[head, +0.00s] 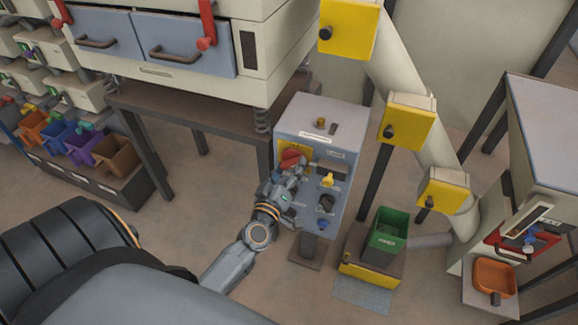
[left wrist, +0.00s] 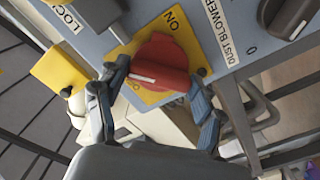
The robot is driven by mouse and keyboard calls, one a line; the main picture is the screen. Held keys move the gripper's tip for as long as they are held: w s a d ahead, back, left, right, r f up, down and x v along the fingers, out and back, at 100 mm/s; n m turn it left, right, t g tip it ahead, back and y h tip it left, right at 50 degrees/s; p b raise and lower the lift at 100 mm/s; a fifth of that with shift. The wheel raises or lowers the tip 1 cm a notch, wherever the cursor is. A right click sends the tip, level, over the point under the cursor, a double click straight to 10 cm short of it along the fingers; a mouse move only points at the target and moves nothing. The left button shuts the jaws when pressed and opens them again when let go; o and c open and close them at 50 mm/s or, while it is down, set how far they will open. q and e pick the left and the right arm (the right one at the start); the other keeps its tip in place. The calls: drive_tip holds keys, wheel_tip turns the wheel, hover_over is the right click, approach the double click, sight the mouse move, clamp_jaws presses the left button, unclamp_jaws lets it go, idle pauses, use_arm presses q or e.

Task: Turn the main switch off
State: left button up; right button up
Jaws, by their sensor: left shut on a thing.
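The main switch is a red rotary knob (left wrist: 168,58) on a yellow plate (left wrist: 128,50) marked ON. In the left wrist view its white mark points left, while the word ON sits above the knob. In the head view the red knob (head: 291,158) is at the upper left of the grey control box's front (head: 345,130). My left gripper (left wrist: 160,76) is shut on the knob, one finger on each side. In the head view my left gripper (head: 286,176) partly covers the knob and plate. My right gripper is not in view.
A DUST BLOWER label (left wrist: 217,30) is beside the switch. A green bin (head: 388,232) stands at the right. Open floor lies left of the box.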

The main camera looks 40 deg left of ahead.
use_arm(q)
drive_tip(key=n, duration=0.5)
drive_tip(key=shift+n, duration=2.5)
drive_tip(key=o, duration=1.2)
drive_tip(key=shift+c, duration=0.2)
drive_tip(key=v, duration=1.2)
